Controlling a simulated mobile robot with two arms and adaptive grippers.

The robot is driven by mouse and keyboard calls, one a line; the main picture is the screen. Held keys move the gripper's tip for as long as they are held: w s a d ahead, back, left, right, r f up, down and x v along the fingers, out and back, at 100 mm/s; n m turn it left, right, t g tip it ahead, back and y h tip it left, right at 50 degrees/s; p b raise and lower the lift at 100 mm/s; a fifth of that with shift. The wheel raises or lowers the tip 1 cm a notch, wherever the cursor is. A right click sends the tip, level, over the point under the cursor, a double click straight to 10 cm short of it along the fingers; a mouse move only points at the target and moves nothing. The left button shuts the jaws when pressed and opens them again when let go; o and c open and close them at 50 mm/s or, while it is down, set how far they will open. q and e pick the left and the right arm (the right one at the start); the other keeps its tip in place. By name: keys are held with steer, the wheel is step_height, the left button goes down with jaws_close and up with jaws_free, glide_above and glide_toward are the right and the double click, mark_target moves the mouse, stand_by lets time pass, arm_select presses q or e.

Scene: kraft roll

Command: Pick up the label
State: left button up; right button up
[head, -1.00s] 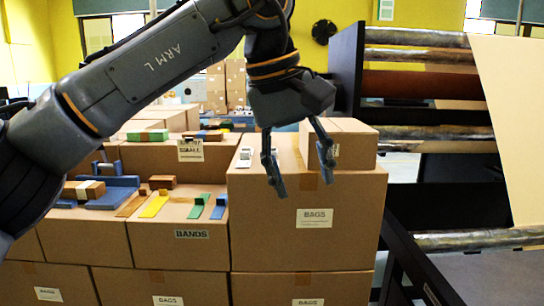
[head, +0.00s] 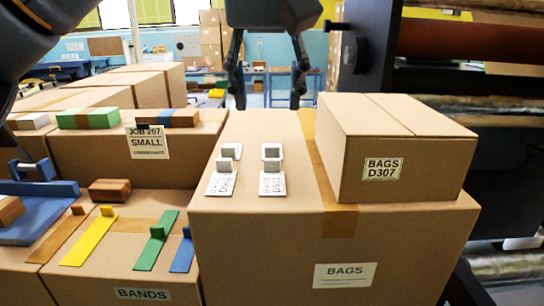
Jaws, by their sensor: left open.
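Two white label cards lie side by side on top of the large cardboard box (head: 255,230) marked BAGS. My right gripper is out of view.
A smaller box (head: 390,150) marked BAGS D307 stands on the same box, right of the labels. A lower BANDS box (head: 110,280) at left holds yellow, green and blue strips. A dark rack (head: 440,110) with rolls stands at right.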

arm_select(q)
glide_toward(272, 171)
steer(key=shift+w+a+f, duration=0.15)
steer(key=shift+f, duration=0.3)
steer(key=shift+w+a+f, duration=0.1)
steer(key=shift+w+f, duration=0.05)
steer(key=shift+f, duration=0.3)
steer(key=shift+w+f+p, duration=0.2)
steer(key=shift+f+p, duration=0.15)
steer(key=shift+p, duration=0.15)
steer(key=x, duration=0.2)
steer(key=p+x, duration=0.1)
steer(key=shift+w+d+f, duration=0.15)
steer(key=shift+w+d, duration=0.1)
steer(key=shift+w+f, duration=0.15)
steer(key=shift+f, duration=0.2)
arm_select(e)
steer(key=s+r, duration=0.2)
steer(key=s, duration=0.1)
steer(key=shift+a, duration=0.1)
arm_select(q)
steer(key=shift+c, duration=0.4)
steer(key=c, duration=0.8)
